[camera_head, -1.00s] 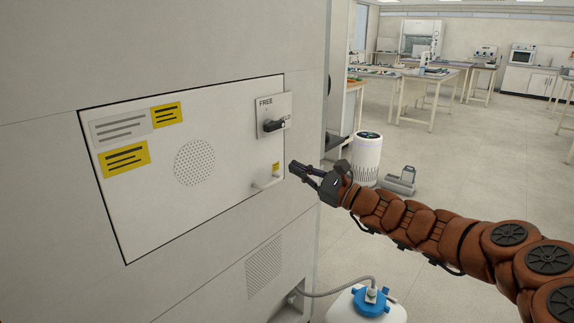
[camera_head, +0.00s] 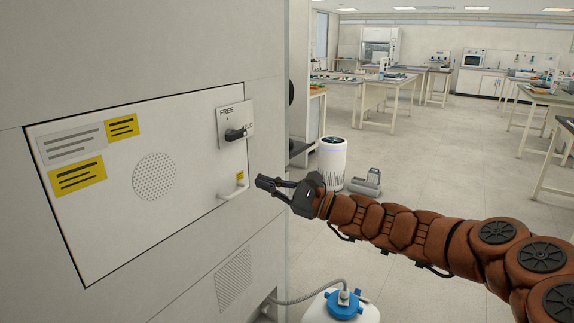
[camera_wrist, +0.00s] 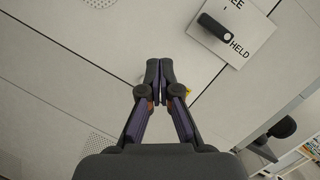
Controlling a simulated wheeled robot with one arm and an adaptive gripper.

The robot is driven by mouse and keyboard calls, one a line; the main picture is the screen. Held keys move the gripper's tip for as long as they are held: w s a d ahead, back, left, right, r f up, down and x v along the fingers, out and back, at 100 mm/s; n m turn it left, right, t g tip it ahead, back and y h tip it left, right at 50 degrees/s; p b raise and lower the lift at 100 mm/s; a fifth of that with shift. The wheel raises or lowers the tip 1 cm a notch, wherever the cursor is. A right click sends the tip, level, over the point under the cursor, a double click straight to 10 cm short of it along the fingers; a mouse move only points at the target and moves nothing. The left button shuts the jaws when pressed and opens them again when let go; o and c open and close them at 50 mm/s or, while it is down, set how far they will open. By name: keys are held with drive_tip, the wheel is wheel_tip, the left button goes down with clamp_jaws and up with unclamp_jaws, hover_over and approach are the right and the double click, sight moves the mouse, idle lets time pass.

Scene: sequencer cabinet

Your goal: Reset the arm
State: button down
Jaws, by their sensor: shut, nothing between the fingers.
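My gripper (camera_head: 262,184) is shut and empty. It is just right of the cabinet panel's (camera_head: 110,215) right edge, apart from the small white handle (camera_head: 233,190) in the head view. In the wrist view my gripper (camera_wrist: 159,72) has its fingertips together, and they hide most of the handle. My brown arm stretches from the lower right. The black knob (camera_head: 236,134) on the FREE/HELD plate (camera_head: 234,114) is above the gripper. The knob (camera_wrist: 213,27) points toward HELD in the wrist view.
The cabinet (camera_head: 150,50) fills the left side. A white container with a blue cap (camera_head: 343,304) and a hose stands on the floor below my arm. A white cylinder (camera_head: 333,163) and a grey device (camera_head: 364,184) stand behind. Open floor lies to the right.

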drive_tip(key=s+a+r+n+g+h+p, duration=0.3)
drive_tip(key=s+n+g, duration=0.4)
drive_tip(key=s, duration=0.6)
drive_tip(key=s+f+n+g+h, duration=0.1)
drive_tip(key=s+f+n+h, duration=0.3)
drive_tip(key=s, duration=0.7)
drive_tip(key=s+d+f+n+h+p, duration=0.1)
drive_tip(key=s+d+f+h, duration=0.3)
drive_tip(key=d, duration=0.5)
drive_tip(key=s+d+f+n+h+p, duration=0.1)
drive_tip(key=s+d+f+h, duration=0.2)
drive_tip(key=s+d, duration=0.4)
drive_tip(key=s+d+f+n+h+p, duration=0.1)
drive_tip(key=s+d+f+h, duration=0.3)
drive_tip(key=d, duration=0.8)
drive_tip(key=shift+s+f+n+h+p, duration=0.35)
drive_tip(key=shift+s+h+p, duration=0.2)
drive_tip(key=shift+s, duration=0.5)
drive_tip(key=shift+d, duration=0.1)
